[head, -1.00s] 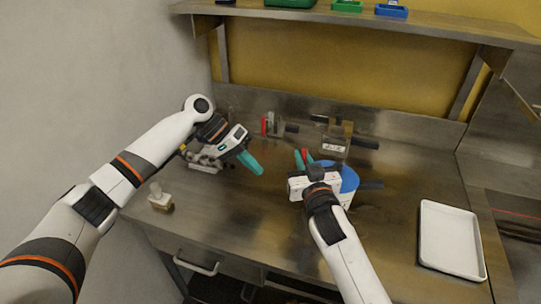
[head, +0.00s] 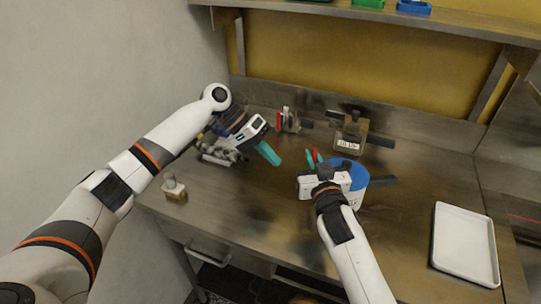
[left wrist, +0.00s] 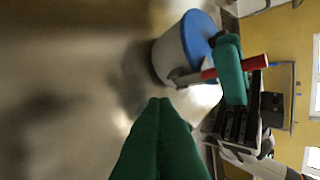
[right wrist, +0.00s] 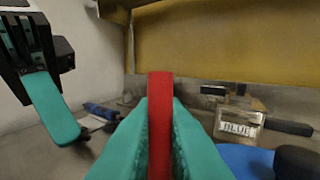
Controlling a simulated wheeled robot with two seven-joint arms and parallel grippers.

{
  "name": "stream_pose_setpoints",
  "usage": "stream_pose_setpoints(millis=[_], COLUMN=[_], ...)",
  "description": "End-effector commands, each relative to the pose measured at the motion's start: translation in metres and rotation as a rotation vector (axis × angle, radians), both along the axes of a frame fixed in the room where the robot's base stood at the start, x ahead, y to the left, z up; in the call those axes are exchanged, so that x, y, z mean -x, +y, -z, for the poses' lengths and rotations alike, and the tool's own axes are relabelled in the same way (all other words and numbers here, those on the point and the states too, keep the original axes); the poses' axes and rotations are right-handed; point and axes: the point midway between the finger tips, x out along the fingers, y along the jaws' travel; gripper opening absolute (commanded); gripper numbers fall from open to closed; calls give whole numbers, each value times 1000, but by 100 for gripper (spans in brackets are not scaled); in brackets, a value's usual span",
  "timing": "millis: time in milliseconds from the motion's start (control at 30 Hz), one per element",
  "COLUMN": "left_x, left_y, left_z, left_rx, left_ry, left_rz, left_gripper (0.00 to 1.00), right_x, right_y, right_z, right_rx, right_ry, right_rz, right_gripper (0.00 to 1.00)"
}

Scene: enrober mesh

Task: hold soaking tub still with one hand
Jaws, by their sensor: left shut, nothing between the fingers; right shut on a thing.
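The soaking tub (head: 357,198) is pale with a blue top and stands on the steel bench, right of centre. It also shows in the left wrist view (left wrist: 171,60).
A labelled container (head: 350,133) with a dark handle stands behind the tub. A smaller red-handled container (head: 288,120) is at the back. Metal parts (head: 218,153) lie under my left wrist. A small bottle (head: 174,189) stands front left, a white tray (head: 465,243) right. The bench's front middle is clear.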

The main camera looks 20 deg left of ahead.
Motion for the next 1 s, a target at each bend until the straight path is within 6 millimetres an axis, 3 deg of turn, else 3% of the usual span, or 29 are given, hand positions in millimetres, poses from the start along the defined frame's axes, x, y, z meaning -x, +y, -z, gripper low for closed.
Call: stream_pose_setpoints(millis=[1000], left_x=[1], left_y=[-16], left_z=[3], left_rx=[0], left_ry=[0], left_rz=[0], left_gripper=[0], right_x=[0], right_y=[0], right_z=[0], right_rx=[0], right_ry=[0], right_rz=[0], right_gripper=[0])
